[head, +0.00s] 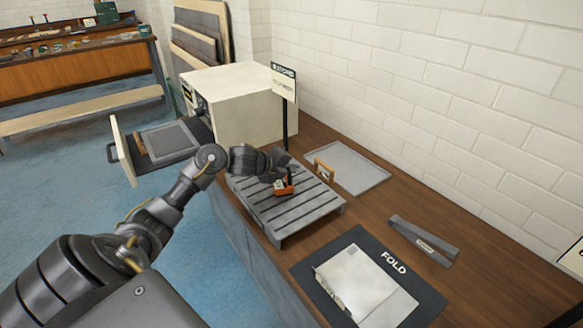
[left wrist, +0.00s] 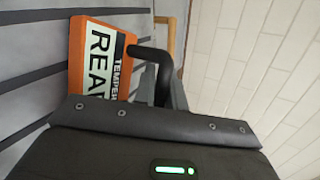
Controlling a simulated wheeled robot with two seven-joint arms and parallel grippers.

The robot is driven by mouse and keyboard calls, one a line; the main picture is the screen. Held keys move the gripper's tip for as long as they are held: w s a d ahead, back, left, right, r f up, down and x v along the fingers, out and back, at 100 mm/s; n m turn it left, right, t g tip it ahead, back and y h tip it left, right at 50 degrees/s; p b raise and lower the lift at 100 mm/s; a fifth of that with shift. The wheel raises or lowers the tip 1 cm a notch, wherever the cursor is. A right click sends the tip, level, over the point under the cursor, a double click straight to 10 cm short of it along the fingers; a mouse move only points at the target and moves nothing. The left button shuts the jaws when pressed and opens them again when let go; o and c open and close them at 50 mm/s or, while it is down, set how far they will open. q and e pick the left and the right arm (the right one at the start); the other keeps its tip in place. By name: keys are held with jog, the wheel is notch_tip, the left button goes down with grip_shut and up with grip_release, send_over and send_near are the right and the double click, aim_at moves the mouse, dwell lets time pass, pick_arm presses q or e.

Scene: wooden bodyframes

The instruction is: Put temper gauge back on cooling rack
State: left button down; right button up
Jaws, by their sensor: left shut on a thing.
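The temper gauge (head: 285,188) is a small orange block with a dark and white label; in the left wrist view (left wrist: 98,52) its partly hidden lettering reads "TEMPER" and "REA". My left gripper (head: 279,173) is shut on the gauge, over the far half of the cooling rack (head: 292,216). The rack is a grey slatted platform on the wooden bench; its slats also show behind the gauge in the left wrist view (left wrist: 30,75). I cannot tell whether the gauge touches the slats. My gripper hides part of the gauge. My right gripper is out of view.
A cream oven (head: 245,103) with its door open stands left of the rack. A signpost (head: 285,100) rises behind the rack. A grey tray (head: 352,168) with a small wooden frame (head: 324,171) lies right. A dark "FOLD" mat (head: 402,276) and grey bracket (head: 424,241) are nearer.

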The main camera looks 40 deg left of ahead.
pick_arm(q)
jog(key=c, duration=1.9)
grip_release()
jog(key=shift+f, duration=0.1)
jog(key=o, duration=0.4)
jog(key=shift+o, duration=0.2)
jog(key=shift+r, duration=0.25)
jog(key=shift+s+a+r, duration=0.1)
jog(key=shift+s, duration=0.3)
jog(key=v, duration=1.1)
jog(key=shift+b, duration=0.35)
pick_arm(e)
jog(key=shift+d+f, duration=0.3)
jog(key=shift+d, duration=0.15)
